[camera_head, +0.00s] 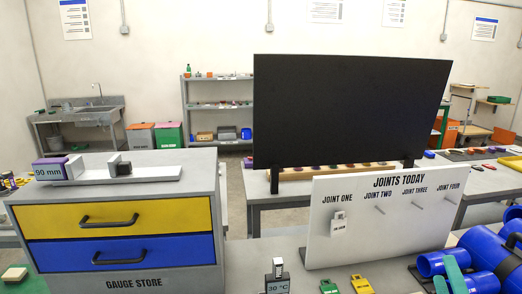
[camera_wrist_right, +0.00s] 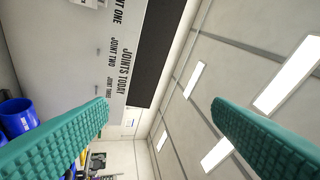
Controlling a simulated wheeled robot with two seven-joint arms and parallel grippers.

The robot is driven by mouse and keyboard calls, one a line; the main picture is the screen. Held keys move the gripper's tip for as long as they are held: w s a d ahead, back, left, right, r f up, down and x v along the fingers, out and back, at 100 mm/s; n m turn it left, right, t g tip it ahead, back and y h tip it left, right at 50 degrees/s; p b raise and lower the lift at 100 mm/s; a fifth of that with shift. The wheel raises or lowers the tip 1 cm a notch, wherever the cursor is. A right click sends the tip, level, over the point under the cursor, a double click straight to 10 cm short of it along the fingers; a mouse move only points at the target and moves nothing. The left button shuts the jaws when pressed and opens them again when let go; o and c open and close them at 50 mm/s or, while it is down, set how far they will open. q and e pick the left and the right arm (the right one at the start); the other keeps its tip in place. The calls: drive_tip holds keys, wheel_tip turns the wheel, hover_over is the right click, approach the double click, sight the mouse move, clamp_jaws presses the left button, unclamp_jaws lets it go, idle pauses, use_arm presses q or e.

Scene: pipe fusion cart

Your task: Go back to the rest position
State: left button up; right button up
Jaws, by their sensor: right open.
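My right gripper (camera_head: 448,280) shows at the bottom right of the head view as teal fingertips in front of blue pipes. In the right wrist view my right gripper (camera_wrist_right: 158,108) is open, with its two ridged teal fingers wide apart and nothing between them. Past the fingers are the ceiling lights and the white Joints Today board (camera_wrist_right: 113,60), seen turned on its side. My left gripper is in neither view.
The Joints Today board (camera_head: 350,235) stands on the table, with a grey tag (camera_head: 338,223) at Joint One. Blue pipes (camera_head: 480,250) lie right of it. Yellow and green tags (camera_head: 361,284) lie in front. The gauge store (camera_head: 120,280) is left; a black screen (camera_head: 350,110) stands behind.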

drive_tip(key=s+f+m+g+h, duration=0.25)
drive_tip(key=f+m+g, duration=0.25)
drive_tip(key=f+m, duration=0.25)
drive_tip(key=s+f+m+g+h, duration=0.1)
drive_tip(key=s+f+m+g, duration=0.4)
drive_tip(key=f, duration=0.3)
drive_tip(key=s+a+f+m+g+y, duration=0.4)
drive_tip(key=s+a+f+g+y, duration=0.5)
drive_tip(key=s+a, duration=0.45)
wheel_tip(320, 180, down, 32)
drive_tip(key=h+b, duration=0.2)
drive_tip(key=b, duration=0.3)
drive_tip(key=s+d+f+g+b, duration=0.1)
drive_tip(key=s+f+b, duration=0.1)
drive_tip(key=s+f, duration=0.6)
drive_tip(key=s+d+f+g+b, duration=0.1)
drive_tip(key=s+f+b, duration=0.2)
drive_tip(key=s+f, duration=0.6)
wheel_tip(320, 180, down, 5)
drive_tip(key=shift+d+r, duration=0.2)
